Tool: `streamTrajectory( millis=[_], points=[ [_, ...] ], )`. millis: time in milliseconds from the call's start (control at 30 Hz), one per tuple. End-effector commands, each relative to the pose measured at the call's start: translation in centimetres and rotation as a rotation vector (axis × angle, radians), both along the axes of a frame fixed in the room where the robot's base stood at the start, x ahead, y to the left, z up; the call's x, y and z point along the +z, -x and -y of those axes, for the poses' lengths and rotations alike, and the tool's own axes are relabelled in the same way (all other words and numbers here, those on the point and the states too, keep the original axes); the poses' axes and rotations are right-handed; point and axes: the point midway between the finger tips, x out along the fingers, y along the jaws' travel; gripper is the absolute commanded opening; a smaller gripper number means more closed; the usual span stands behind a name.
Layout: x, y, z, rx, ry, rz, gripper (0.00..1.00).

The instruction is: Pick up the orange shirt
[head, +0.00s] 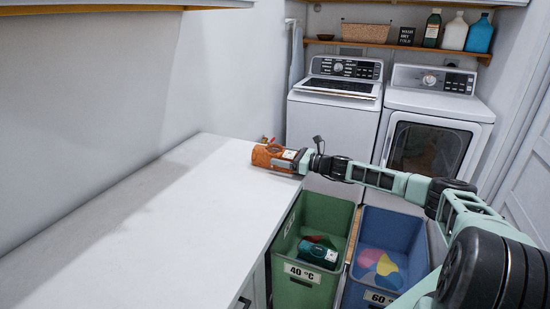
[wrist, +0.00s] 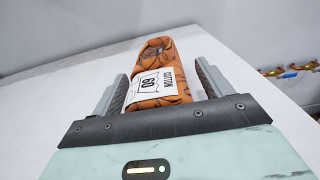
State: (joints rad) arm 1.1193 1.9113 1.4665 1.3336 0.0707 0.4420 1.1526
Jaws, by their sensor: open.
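The orange shirt (head: 268,157) is a rolled bundle with a white label, lying on the far right end of the white counter. In the wrist view the shirt (wrist: 165,60) shows its label, which reads "COTTON 60". My gripper (head: 299,160) has come to the shirt from the right. In the wrist view the two grey fingers of my gripper (wrist: 160,92) stand open, one on each side of the shirt's near end. The shirt lies between them, with a small gap visible on the right side. The shirt still rests on the counter.
The white counter (head: 130,220) is otherwise clear. Below its right edge stand a green bin (head: 333,210) marked 40 °C, with a dark green roll inside, and a blue-grey bin (head: 398,230) marked 60. A washer (head: 330,125) and dryer (head: 440,105) stand behind. Taps (wrist: 290,70) are on the right.

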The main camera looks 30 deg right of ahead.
Motion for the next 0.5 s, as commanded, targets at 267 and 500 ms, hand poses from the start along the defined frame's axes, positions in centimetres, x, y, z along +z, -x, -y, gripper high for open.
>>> streamTrajectory(
  millis=[267,500],
  points=[
    [0.0,0.04,0.02,0.0,0.0,0.0,0.24],
    [0.09,0.04,0.02,0.001,-0.001,0.001,0.24]
  ],
)
